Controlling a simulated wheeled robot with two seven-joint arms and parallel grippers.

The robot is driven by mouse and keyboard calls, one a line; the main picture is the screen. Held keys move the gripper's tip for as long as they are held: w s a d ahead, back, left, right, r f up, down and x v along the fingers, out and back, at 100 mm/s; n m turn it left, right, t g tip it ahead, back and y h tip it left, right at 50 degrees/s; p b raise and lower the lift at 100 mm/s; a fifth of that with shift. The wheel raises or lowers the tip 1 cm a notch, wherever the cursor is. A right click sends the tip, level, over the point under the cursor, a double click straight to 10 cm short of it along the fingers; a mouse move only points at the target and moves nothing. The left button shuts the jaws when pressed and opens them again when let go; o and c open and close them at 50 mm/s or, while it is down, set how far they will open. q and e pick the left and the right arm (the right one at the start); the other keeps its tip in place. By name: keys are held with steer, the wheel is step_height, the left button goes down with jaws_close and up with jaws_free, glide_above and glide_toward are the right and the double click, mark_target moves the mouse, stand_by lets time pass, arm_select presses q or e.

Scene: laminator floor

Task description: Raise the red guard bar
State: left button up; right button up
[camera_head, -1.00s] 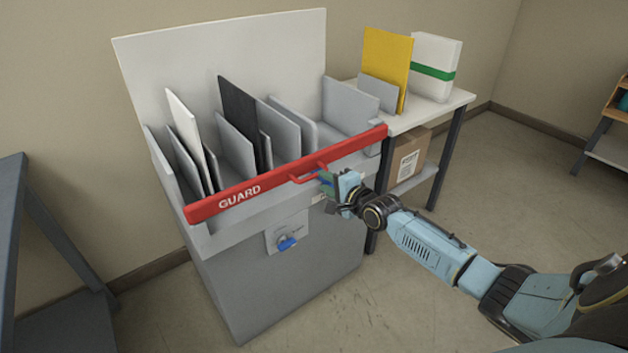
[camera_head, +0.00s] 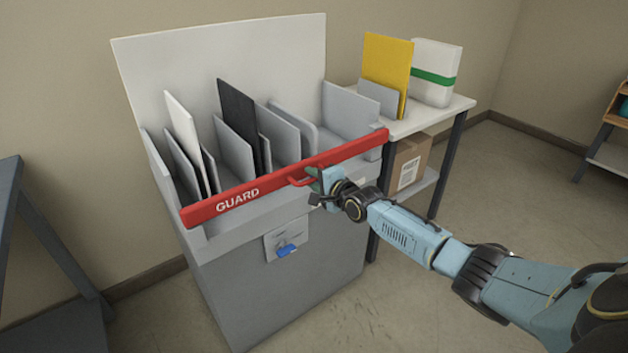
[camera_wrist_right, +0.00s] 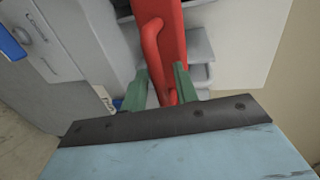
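The red guard bar (camera_head: 280,180), lettered GUARD, lies across the front top edge of a grey slotted cabinet (camera_head: 280,290). A red loop handle (camera_head: 300,182) sticks out from its front, right of the middle. My right gripper (camera_head: 314,180) is at the right part of this handle. In the right wrist view the green fingers (camera_wrist_right: 160,80) stand apart, with the red handle (camera_wrist_right: 152,45) running between them and a gap visible. The bar (camera_wrist_right: 172,30) shows just behind. The fingertips are partly hidden in the head view. My left gripper is not in view.
Panels, including a white one (camera_head: 184,125) and a black one (camera_head: 238,122), stand in the cabinet behind the bar. A blue knob (camera_head: 286,250) is on its front. A side table (camera_head: 440,113) with a yellow panel (camera_head: 386,65) and a cardboard box (camera_head: 412,160) stand right.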

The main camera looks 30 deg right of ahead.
jaws_close()
steer(key=shift+r, duration=0.2)
